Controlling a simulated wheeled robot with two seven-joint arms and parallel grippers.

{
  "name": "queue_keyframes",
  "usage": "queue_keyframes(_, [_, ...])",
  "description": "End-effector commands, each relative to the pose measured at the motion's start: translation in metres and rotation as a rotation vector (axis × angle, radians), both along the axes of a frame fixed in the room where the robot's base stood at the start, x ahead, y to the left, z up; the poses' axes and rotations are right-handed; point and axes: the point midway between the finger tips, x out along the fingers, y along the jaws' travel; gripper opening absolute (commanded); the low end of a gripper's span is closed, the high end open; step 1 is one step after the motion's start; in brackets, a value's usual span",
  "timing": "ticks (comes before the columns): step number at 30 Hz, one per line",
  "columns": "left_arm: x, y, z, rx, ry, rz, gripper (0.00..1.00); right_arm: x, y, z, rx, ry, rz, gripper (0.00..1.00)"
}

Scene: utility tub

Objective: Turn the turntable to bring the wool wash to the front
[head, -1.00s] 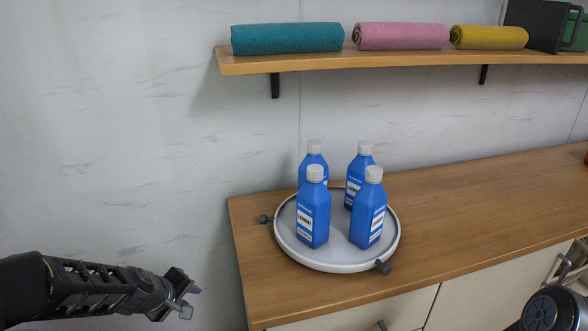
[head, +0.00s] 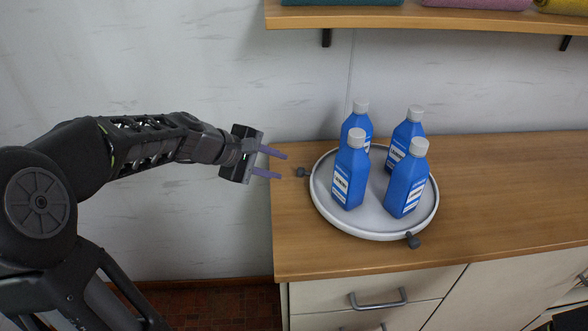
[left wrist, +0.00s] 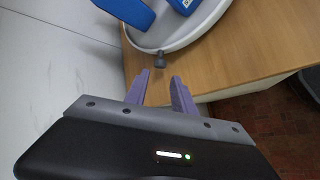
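The turntable (head: 380,222) is a round white tray with a raised rim on the wooden counter. Several blue bottles with grey caps stand upright on it; their labels are too small for me to tell which is the wool wash (head: 350,175). One dark knob (head: 302,172) sticks out from the rim at the left, another (head: 413,241) at the front right. My left gripper (head: 283,166) is open and empty, its purple fingers pointing at the left knob, a little short of it. In the left wrist view the knob (left wrist: 160,60) lies just beyond and between the fingertips (left wrist: 158,82).
The wooden counter (head: 500,190) is clear right of the turntable. Drawers with metal handles (head: 378,300) are below its front edge. A wall shelf (head: 420,30) with rolled towels hangs above. The wall stands behind.

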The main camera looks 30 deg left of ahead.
Motion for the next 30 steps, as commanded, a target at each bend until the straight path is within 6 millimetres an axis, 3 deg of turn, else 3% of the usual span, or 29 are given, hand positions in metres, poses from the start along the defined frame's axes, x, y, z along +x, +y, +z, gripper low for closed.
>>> queue_keyframes(12, [0.040,-0.021,-0.041,0.000,0.003,-0.002,0.31,0.000,0.000,-0.006,0.000,0.000,0.000,0.36])
queue_keyframes(24, [0.047,-0.024,-0.047,0.002,0.001,0.000,0.31,0.000,0.000,-0.006,0.000,0.000,0.000,0.36])
queue_keyframes(30, [0.047,-0.024,-0.047,0.002,0.001,0.000,0.15,0.000,0.000,-0.006,0.000,0.000,0.000,0.36])
